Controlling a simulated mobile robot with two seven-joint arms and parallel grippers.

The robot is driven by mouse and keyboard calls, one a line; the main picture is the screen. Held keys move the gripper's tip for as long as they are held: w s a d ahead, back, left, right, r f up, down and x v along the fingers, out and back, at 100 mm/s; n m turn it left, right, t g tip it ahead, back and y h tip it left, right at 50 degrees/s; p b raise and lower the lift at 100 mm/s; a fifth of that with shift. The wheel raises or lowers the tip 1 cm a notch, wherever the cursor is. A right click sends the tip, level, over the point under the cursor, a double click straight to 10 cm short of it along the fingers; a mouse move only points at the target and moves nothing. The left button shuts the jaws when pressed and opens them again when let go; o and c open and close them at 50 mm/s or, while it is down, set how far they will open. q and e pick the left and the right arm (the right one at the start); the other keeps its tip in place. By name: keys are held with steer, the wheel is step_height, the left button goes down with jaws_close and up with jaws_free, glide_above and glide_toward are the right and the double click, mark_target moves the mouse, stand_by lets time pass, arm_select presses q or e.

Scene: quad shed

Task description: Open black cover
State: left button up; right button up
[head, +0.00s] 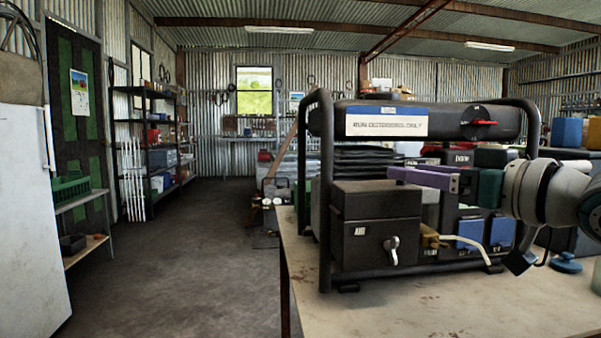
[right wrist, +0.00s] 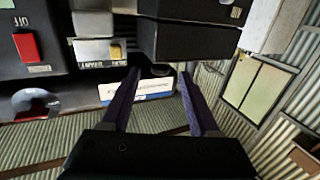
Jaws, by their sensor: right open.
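A black box marked "AIR" (head: 372,243) has a lid-like black upper part (head: 375,202) and a silver lever (head: 392,249) on its front. It is on the front left of a black-framed generator on the table. The black upper part looks closed. My right gripper (head: 398,176), with purple fingers, reaches in from the right, by the upper right of the box. In the right wrist view the gripper (right wrist: 158,82) is open and empty, its fingertips by the black box (right wrist: 185,42). I cannot tell whether they touch it. My left gripper is not in view.
The table (head: 430,310) is clear in front. A red switch (right wrist: 26,47) shows in the wrist view. Open floor (head: 180,270) is at left.

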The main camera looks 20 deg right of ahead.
steer(key=shift+w+a, duration=0.15)
steer(key=shift+w, duration=0.75)
steer(key=shift+w+a, duration=0.1)
steer(key=shift+w, duration=0.75)
steer(key=shift+c, duration=0.4)
jaws_close()
